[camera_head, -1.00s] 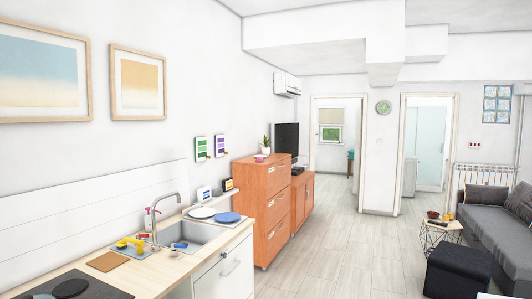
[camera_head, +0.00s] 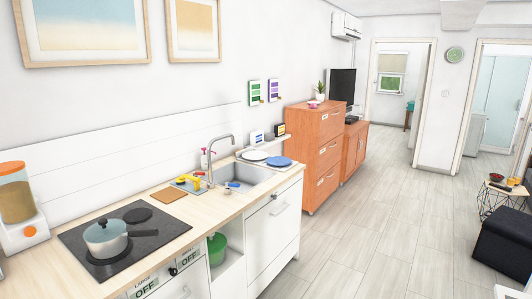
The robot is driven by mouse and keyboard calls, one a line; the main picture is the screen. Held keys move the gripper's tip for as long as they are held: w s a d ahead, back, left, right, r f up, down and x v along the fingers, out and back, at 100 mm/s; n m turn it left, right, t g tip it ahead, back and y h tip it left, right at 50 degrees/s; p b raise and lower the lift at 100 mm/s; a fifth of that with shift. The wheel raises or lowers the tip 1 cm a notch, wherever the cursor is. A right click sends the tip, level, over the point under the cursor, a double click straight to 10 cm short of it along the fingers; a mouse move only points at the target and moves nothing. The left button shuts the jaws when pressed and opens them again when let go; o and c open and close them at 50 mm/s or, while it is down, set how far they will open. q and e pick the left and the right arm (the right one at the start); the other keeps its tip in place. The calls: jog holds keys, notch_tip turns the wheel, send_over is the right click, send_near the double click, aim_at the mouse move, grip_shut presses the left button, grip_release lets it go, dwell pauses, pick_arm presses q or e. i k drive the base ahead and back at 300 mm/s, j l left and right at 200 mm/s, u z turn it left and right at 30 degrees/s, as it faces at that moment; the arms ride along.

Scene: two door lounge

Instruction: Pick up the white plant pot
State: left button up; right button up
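A small white plant pot (camera_head: 320,97) with a green plant in it stands on top of the orange wooden drawer cabinet (camera_head: 310,110), beyond the kitchen counter. It is upright and looks small at this distance. A pink bowl (camera_head: 313,105) sits in front of it, near the cabinet's front edge. A black television (camera_head: 342,86) stands just behind and to the right of the pot. Neither of my grippers is in view.
The kitchen counter (camera_head: 150,207) runs along the left wall, with a pot (camera_head: 105,237) on the hob and a sink (camera_head: 240,178). Open floor (camera_head: 365,225) lies to its right. A black ottoman (camera_head: 503,246) and small side table (camera_head: 500,188) stand at right.

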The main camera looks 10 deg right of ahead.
aim_at(320, 96)
jog(key=i+l+z, duration=0.45)
jog(key=i+z, duration=0.4)
jog(key=i, duration=0.15)
jog(key=i+z, duration=0.2)
jog(key=i, duration=5)
jog(key=i+l, duration=0.1)
jog(key=i, duration=1.7)
jog(key=j+u, duration=0.05)
jog(key=j, duration=0.05)
